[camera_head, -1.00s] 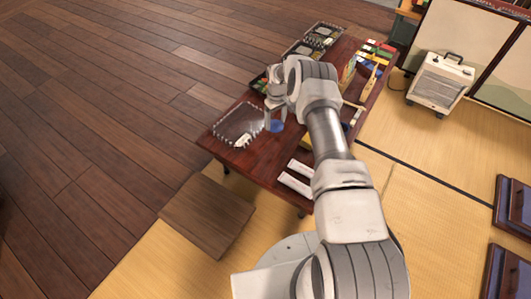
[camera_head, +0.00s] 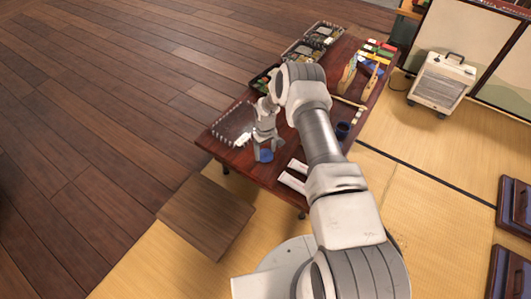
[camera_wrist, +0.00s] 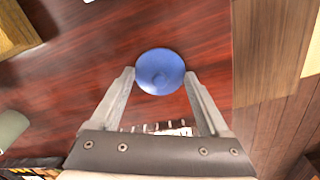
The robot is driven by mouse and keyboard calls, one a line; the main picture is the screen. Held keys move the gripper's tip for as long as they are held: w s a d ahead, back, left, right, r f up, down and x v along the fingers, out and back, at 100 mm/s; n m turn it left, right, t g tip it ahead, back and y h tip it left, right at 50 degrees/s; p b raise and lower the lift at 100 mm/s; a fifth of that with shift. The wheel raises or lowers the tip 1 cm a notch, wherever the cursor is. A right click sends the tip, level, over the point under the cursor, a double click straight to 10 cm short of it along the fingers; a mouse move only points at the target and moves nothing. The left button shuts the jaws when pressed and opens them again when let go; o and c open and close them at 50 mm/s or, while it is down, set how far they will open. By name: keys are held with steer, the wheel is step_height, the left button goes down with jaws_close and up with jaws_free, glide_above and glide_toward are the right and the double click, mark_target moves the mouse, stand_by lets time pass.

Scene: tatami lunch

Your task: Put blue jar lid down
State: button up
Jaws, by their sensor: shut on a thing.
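A dark blue jar (camera_head: 343,130) stands on the table right of my arm.
A dark tray (camera_head: 236,122) lies just left of my gripper. Two white items (camera_head: 291,182) lie to the right near the front edge. Filled boxes (camera_head: 302,50) and wooden pieces (camera_head: 348,77) are at the far end. A brown board (camera_head: 205,217) lies below the table.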

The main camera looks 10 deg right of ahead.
steer(key=o, duration=1.2)
steer(key=shift+c, duration=0.2)
step_height(320, 180, up, 12)
steer(key=p, duration=0.4)
step_height(320, 180, up, 20)
steer(key=t, duration=0.1)
glide_above(265, 151)
steer(key=s+r+m+t, duration=0.1)
steer(key=s+r, duration=0.3)
steer(key=r, duration=0.4)
steer(key=s+r+m+t, duration=0.1)
steer(key=s+r, duration=0.4)
steer(key=r, duration=0.3)
steer(key=s+r+m+t, duration=0.1)
steer(key=s+r, duration=0.8)
steer(key=s, duration=0.2)
steer(key=s+r+m+t, duration=0.1)
steer(key=s, duration=1.3)
steer(key=shift+s+t, duration=0.3)
steer(key=shift+s, duration=0.1)
steer(key=shift+r, duration=0.1)
step_height(265, 151, up, 22)
steer(key=p, duration=2.2)
